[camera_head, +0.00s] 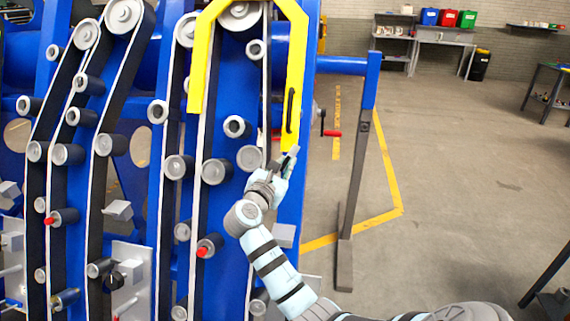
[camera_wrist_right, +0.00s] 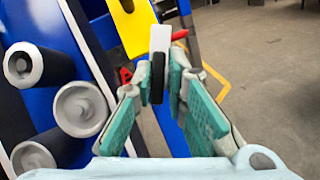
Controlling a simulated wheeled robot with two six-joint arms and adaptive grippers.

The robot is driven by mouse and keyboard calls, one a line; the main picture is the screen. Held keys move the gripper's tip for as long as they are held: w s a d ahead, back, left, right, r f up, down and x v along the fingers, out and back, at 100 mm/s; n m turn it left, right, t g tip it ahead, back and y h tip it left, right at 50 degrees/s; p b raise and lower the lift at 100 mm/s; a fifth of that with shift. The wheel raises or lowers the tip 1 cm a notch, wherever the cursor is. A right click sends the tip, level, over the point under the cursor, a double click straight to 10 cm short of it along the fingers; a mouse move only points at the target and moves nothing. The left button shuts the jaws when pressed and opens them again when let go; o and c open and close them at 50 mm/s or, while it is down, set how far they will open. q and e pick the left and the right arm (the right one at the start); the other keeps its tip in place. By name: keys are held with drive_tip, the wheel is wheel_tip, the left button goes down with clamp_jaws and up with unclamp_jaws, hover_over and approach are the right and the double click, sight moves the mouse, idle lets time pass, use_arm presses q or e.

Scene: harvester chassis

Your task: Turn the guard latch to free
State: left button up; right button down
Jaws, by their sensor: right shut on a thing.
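The yellow guard (camera_head: 297,60) arches over the belts on the blue chassis, with a black handle on its right leg. My right gripper (camera_head: 288,160) is at the lower end of that leg. In the right wrist view, the guard latch (camera_wrist_right: 158,78), a small dark upright piece in front of a light grey plate, sits between the teal finger pads of my right gripper (camera_wrist_right: 160,92). The gripper is shut on the latch. In the head view the latch is mostly hidden by the fingers. My left gripper is not in view.
A red-handled crank (camera_head: 333,134) sticks out just right of the guard's lower end. Grey rollers (camera_head: 213,171) and black belts crowd the left. A blue and grey post (camera_head: 355,170) stands to the right, with open floor beyond it.

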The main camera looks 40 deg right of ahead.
drive_tip(key=m, duration=0.1)
drive_tip(key=m+g, duration=0.1)
drive_tip(key=m, duration=0.1)
drive_tip(key=m+g, duration=0.1)
drive_tip(key=shift+w+a+r+m+p, duration=0.15)
drive_tip(key=shift+r+m+p, duration=0.1)
drive_tip(key=shift+m+p, duration=0.15)
drive_tip(key=m+g+p, duration=0.1)
drive_tip(key=m+g, duration=0.1)
drive_tip(key=m, duration=0.2)
drive_tip(key=shift+r+g, duration=0.1)
drive_tip(key=shift+g, duration=0.2)
drive_tip(key=m+g+y+p, duration=0.1)
drive_tip(key=m, duration=0.2)
drive_tip(key=m+g+y+p, duration=0.1)
drive_tip(key=m, duration=0.2)
drive_tip(key=shift+w+r+y, duration=0.15)
drive_tip(key=shift+y, duration=0.15)
drive_tip(key=shift+d+m, duration=0.2)
drive_tip(key=shift+m, duration=0.2)
drive_tip(key=c, duration=1.8)
unclamp_jaws()
drive_tip(key=shift+o, duration=0.6)
drive_tip(key=shift+f, duration=0.2)
drive_tip(key=shift+w, duration=0.1)
drive_tip(key=shift+a, duration=0.15)
